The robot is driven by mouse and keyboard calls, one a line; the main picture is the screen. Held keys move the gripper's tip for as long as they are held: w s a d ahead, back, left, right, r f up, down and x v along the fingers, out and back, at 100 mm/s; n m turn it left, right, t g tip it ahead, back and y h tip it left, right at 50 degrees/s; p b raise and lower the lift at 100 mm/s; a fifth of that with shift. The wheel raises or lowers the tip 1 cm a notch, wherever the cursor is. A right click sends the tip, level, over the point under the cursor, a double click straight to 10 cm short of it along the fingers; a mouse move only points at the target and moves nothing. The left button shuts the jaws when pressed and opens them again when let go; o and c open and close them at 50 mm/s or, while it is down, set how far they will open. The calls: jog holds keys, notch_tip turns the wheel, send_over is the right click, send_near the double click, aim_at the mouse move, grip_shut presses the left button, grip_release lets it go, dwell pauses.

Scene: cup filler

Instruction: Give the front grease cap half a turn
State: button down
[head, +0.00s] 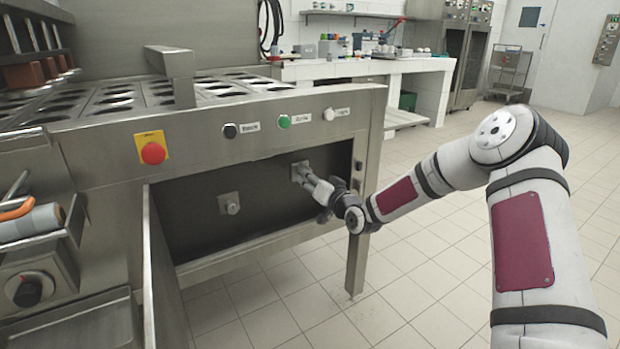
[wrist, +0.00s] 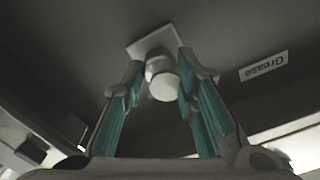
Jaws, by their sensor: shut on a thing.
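A grease cap (wrist: 163,82), a short pale round knob on a square metal plate (wrist: 150,42), sits on the dark inner panel of the machine. My gripper (wrist: 162,70) has one finger on each side of this cap and is shut on it. In the head view my gripper (head: 309,182) reaches into the open bay at the right end, and its fingers mostly hide the cap there. A second, similar cap (head: 229,204) on its own plate is free, further left on the same panel. I cannot tell any turn mark on the held cap.
A "Grease" label (wrist: 263,66) is beside the held cap. An open door (head: 165,270) hangs at the bay's left. The machine's leg (head: 360,240) and the bay's lower rail (head: 265,243) are close to my arm.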

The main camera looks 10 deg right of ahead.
jog(key=m, duration=2.6)
jog(key=shift+f, duration=0.1)
dwell(0.5)
jog(key=c, duration=1.3)
grip_release()
jog(key=v, duration=1.2)
